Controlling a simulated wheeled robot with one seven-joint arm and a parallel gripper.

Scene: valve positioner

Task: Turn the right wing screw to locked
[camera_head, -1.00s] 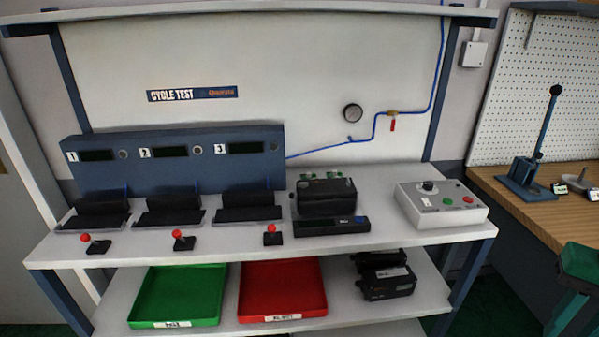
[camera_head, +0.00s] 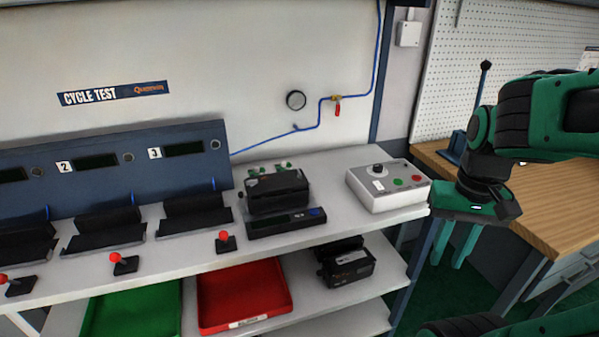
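A black boxy device (camera_head: 277,193) stands on a dark flat base (camera_head: 286,222) on the bench. Small green parts show along its top back edge, one at the left (camera_head: 253,171) and one at the right (camera_head: 286,166); they look like the wing screws, but are too small to tell how they are turned. My gripper (camera_head: 449,263) hangs to the right, in front of the gap between the two benches, well away from the device. Its two green fingers point down, apart, with nothing between them.
Red-knobbed levers (camera_head: 225,242) line the front edge at left. A red tray (camera_head: 243,297) and black units (camera_head: 345,263) lie on the lower shelf.

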